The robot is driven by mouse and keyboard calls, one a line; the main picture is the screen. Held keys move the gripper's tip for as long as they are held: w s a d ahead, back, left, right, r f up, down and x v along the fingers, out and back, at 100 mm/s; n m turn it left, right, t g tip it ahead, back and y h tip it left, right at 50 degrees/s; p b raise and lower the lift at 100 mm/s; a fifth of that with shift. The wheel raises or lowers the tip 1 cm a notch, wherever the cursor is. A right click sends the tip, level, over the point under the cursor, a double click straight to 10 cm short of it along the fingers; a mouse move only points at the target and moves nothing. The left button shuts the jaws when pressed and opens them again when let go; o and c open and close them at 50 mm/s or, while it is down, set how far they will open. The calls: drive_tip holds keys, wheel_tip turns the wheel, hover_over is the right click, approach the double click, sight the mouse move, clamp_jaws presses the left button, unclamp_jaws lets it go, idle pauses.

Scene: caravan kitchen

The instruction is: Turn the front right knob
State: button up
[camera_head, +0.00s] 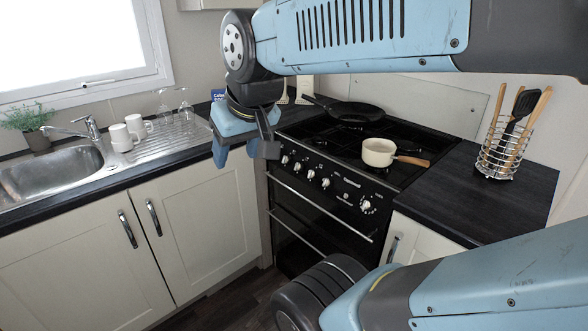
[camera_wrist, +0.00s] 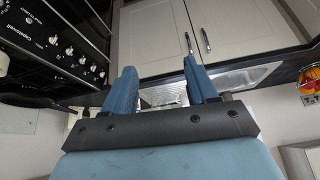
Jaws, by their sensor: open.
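The black stove (camera_head: 330,215) stands in the corner with a row of several silver knobs on its front panel. The rightmost knob (camera_head: 367,206) sits apart from the others by a printed label. Which knob is the front right one I cannot tell from its markings. The knobs also show at the left of the wrist view, one of them near the top (camera_wrist: 52,40). My gripper (camera_head: 246,154) is open and empty, in front of the counter and left of the knob row in the head view. Its two blue fingers (camera_wrist: 160,66) are apart in the wrist view, touching no knob.
A cream saucepan (camera_head: 379,152) with a wooden handle and a black frying pan (camera_head: 355,112) stand on the stove. A utensil rack (camera_head: 500,155) stands on the right counter. Oven handles (camera_head: 318,206) stick out below the knobs. The sink (camera_head: 50,172) is left.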

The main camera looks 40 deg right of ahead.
drive_tip(key=w+a+f+m+t+y, duration=0.1)
drive_tip(key=w+m, duration=0.1)
drive_tip(key=w, duration=0.6)
drive_tip(key=w+a+f+m+t, duration=0.1)
drive_tip(key=w+f, duration=0.1)
drive_tip(key=w, duration=0.6)
drive_tip(key=w+d+f+m+t+h, duration=0.1)
drive_tip(key=w+d+f+m+h, duration=0.2)
drive_tip(key=w, duration=0.4)
drive_tip(key=w+d+f+m+t, duration=0.1)
drive_tip(key=w+d+f+m, duration=0.25)
drive_tip(key=w+f, duration=0.2)
drive_tip(key=m+g+h, duration=0.7)
drive_tip(key=g+h, duration=0.2)
drive_tip(key=h, duration=0.7)
approach(310, 172)
drive_tip(key=shift+t, duration=0.4)
drive_tip(key=d, duration=0.9)
drive_tip(key=shift+w+d, duration=0.2)
drive_tip(key=shift+w, duration=0.05)
drive_tip(key=shift+c, duration=0.4)
